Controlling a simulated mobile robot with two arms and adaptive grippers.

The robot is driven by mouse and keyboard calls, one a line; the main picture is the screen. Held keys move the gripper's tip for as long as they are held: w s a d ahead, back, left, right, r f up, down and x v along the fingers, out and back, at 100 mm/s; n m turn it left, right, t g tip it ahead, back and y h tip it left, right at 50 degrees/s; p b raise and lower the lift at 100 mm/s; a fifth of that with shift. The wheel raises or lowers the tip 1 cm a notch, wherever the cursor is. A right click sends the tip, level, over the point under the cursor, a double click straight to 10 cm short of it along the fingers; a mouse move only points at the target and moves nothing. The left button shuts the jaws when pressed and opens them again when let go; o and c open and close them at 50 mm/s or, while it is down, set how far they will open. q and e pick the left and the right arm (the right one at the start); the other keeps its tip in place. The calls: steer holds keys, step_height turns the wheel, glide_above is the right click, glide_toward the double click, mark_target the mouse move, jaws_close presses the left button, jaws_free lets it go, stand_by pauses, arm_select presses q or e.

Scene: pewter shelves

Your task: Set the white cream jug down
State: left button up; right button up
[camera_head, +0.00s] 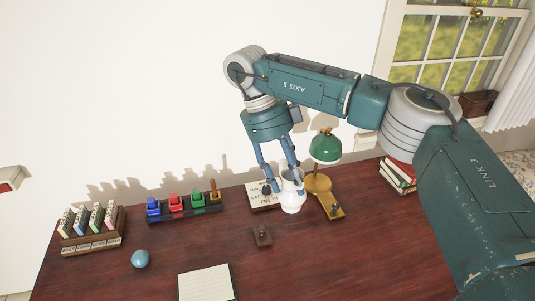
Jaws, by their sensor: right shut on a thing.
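The white cream jug (291,199) is upright near the back of the dark red wooden desk (190,250). My right gripper (285,183) comes down from above and is shut on the jug near its top. The fingers cover part of the rim. I cannot tell whether the jug's base touches the desk. My left gripper is not in view.
A green-shaded brass lamp (325,147) stands close to the jug's right. A calendar block (259,194) is just to its left. A small brown block (263,237) and a notepad (206,284) lie in front. A blue ball (140,258) is at left.

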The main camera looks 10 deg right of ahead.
steer(key=shift+d+r+n+t, duration=0.15)
steer(key=shift+r+n+t, duration=0.15)
steer(key=shift+r+n, duration=0.45)
steer(key=s+r+n+t+y, duration=0.1)
steer(key=s+r+n+t, duration=0.2)
steer(key=n, duration=0.8)
steer(key=s+d+r+n+t+y, duration=0.1)
steer(key=s+r+n+t, duration=0.2)
steer(key=s+n, duration=0.5)
steer(key=n, duration=0.2)
steer(key=shift+r+n+t, duration=0.3)
steer(key=shift+r+n, duration=0.05)
steer(key=shift+w+d+r, duration=0.1)
steer(key=shift+d+r, duration=0.05)
steer(key=shift+d, duration=0.05)
steer(key=shift+a, duration=0.1)
